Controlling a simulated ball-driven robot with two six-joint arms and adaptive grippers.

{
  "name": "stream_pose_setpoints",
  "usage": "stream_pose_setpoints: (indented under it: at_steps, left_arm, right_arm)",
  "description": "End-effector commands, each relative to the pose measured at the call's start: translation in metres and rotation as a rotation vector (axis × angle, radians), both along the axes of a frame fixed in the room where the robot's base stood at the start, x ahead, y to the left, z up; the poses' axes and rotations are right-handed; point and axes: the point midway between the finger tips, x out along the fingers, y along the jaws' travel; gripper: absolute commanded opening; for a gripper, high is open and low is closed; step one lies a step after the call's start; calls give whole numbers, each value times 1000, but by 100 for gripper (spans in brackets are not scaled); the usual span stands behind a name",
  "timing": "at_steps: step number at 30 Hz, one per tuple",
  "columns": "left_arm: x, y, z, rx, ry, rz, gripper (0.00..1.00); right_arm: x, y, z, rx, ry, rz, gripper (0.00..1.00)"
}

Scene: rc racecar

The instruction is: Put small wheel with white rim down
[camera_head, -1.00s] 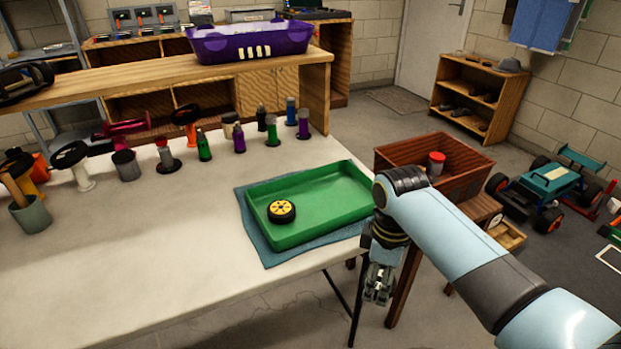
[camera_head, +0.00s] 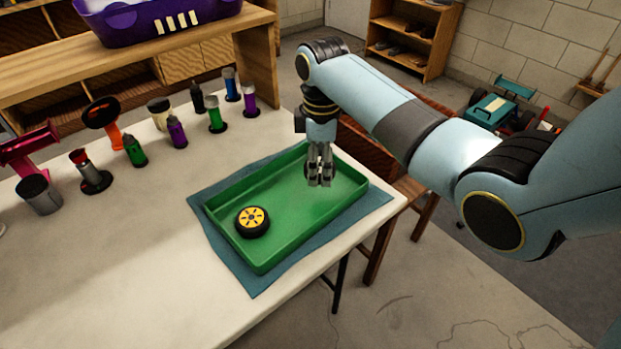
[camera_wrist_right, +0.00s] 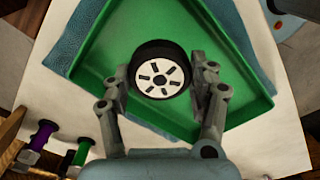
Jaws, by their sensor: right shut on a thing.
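A small black wheel with a white rim (camera_wrist_right: 158,78) is between the fingers of my right gripper (camera_head: 319,183), seen in the right wrist view. My right gripper is shut on it and points down over the back right part of the green tray (camera_head: 290,238). In the head view the held wheel cannot be made out at the fingers. The tray (camera_wrist_right: 92,68) fills much of the wrist view behind the wheel. A black wheel with a yellow rim (camera_head: 252,221) lies flat in the tray's front left part. My left gripper is not in view.
The tray lies on a blue cloth (camera_head: 255,284) near the table's right edge. Several bottles and tools, including a green bottle (camera_head: 134,150), stand behind and left of it. A purple basket (camera_head: 165,24) sits on the raised shelf. The tray's middle is clear.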

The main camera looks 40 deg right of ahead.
Motion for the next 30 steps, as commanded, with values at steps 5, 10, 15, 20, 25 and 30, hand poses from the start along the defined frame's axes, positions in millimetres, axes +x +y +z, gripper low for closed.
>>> stream_pose_setpoints:
  at_steps: [5,10,15,20,25,30]
  left_arm:
    - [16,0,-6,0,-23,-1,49]
    - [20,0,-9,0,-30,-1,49]
    - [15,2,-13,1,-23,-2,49]
    - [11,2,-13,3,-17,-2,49]
    - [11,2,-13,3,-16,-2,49]
    - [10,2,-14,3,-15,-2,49]
  right_arm:
    - [19,1,-13,1,1,-1,30]
    - [21,1,-31,0,4,0,30]
    - [21,1,-52,-1,1,0,30]
    - [21,1,-53,0,0,0,30]
    - [21,1,-54,-1,1,0,30]
    - [21,1,-55,0,0,0,73]
